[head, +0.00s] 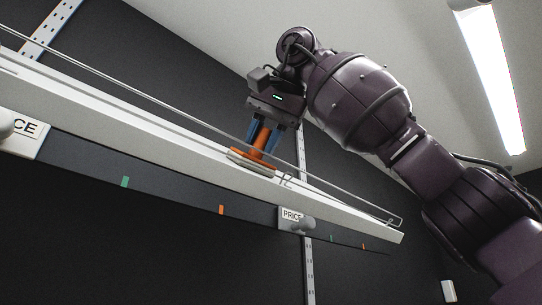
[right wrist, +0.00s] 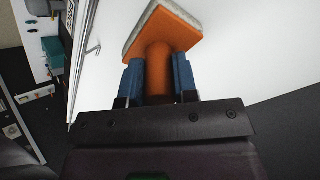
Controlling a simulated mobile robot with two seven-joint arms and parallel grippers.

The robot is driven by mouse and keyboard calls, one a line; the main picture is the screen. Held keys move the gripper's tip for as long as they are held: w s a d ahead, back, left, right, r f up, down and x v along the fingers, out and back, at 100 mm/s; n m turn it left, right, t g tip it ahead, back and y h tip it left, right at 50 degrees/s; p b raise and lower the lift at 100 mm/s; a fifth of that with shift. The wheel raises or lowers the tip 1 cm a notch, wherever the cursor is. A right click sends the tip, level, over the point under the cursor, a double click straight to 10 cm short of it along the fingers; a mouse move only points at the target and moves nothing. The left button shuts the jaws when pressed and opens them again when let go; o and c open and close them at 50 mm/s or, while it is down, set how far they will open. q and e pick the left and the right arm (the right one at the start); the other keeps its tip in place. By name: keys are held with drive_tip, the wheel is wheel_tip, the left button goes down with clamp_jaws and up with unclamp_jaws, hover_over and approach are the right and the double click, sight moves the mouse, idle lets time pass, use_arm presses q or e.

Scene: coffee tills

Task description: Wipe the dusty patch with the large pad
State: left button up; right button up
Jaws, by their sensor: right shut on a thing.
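The large pad (head: 252,163) has an orange back and handle and a pale grey wiping face. I cannot tell whether the pad's face touches the shelf. No dusty patch can be made out. My left gripper is not in view.
A thin wire rail (head: 130,92) runs along the shelf's front. PRICE tags (head: 293,217) and small green and orange markers sit on the dark strip below. A metal upright (head: 308,262) stands behind. The right wrist view shows a teal item (right wrist: 52,52) at the left.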

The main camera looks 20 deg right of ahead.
drive_tip(key=shift+s+a, duration=0.25)
drive_tip(key=shift+a, duration=0.4)
drive_tip(key=shift+s+a, duration=0.2)
drive_tip(key=shift+a, duration=0.5)
drive_tip(key=shift+s+a, duration=0.25)
drive_tip(key=shift+a, duration=0.4)
drive_tip(key=shift+w+a+r, duration=0.15)
drive_tip(key=shift+w+r, duration=0.3)
drive_tip(key=shift+w, duration=0.15)
drive_tip(key=shift+w+d, duration=0.9)
drive_tip(key=shift+d, duration=1.5)
drive_tip(key=shift+w+d, duration=0.85)
drive_tip(key=shift+d, duration=1.55)
drive_tip(key=shift+w+d, duration=0.9)
drive_tip(key=shift+d, duration=1.5)
drive_tip(key=shift+a, duration=0.15)
drive_tip(key=shift+s+a, duration=0.7)
drive_tip(key=shift+a, duration=1.1)
drive_tip(key=shift+s+a, duration=0.65)
drive_tip(key=shift+a, duration=1.1)
drive_tip(key=shift+s+a, duration=0.7)
drive_tip(key=shift+a, duration=1.1)
drive_tip(key=shift+a, duration=0.1)
drive_tip(key=shift+s+a, duration=0.3)
drive_tip(key=shift+a, duration=0.5)
drive_tip(key=shift+s+a, duration=0.3)
drive_tip(key=shift+a, duration=0.5)
